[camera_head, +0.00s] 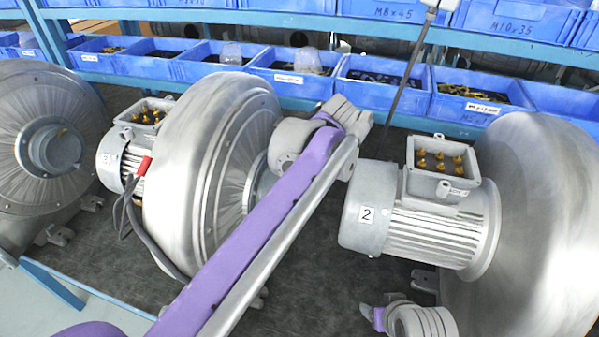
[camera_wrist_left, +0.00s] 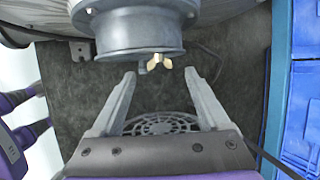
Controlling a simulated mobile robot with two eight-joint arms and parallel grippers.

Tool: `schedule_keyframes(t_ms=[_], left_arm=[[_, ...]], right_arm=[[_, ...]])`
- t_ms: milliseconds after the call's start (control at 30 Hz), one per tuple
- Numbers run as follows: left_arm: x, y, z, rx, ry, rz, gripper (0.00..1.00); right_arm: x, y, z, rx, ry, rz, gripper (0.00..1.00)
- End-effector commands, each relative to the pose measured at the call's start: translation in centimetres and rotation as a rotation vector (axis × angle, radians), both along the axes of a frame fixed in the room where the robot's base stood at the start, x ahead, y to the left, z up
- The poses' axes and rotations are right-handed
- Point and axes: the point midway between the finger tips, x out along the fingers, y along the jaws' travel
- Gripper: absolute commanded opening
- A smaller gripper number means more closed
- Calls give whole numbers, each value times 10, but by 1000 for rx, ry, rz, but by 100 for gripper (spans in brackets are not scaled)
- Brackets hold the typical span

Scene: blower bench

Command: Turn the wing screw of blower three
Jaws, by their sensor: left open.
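In the left wrist view my left gripper (camera_wrist_left: 160,74) is open and empty, its two fingers apart. A small cream wing screw (camera_wrist_left: 167,64) shows just beyond the fingertips, between their lines, below the rim of a round grey metal outlet (camera_wrist_left: 140,35). The fingers do not appear to touch it. In the head view the middle blower (camera_head: 200,160) has a motor with a small label (camera_head: 107,158), too small to read surely. My purple left arm crosses in front of this blower and hides part of it; the left fingers and the screw are not visible there.
Another blower (camera_head: 90,120) stands at left. The right blower (camera_head: 545,220) carries a motor labelled 2 (camera_head: 367,214). Blue bins (camera_head: 385,105) line the shelf behind. A dark cable (camera_head: 150,245) hangs from the middle motor. A round grille (camera_wrist_left: 162,124) lies below my left fingers.

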Motion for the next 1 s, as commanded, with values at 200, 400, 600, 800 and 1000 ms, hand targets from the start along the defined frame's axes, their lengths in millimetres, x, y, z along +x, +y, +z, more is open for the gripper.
schedule_keyframes(t_ms=[200,400,600,800,1000], left_arm=[[-21,-12,40,1,-1,-2,79],[-33,-19,62,0,0,-1,79],[-37,-20,68,0,0,0,79],[-37,-20,68,0,0,0,79],[-37,-20,67,0,0,0,79]], right_arm=[[1,0,2,0,-2,0,68],[2,0,3,0,-3,0,68],[2,0,3,0,-3,0,68],[2,0,3,0,-3,0,68],[2,0,3,0,-3,0,68]])
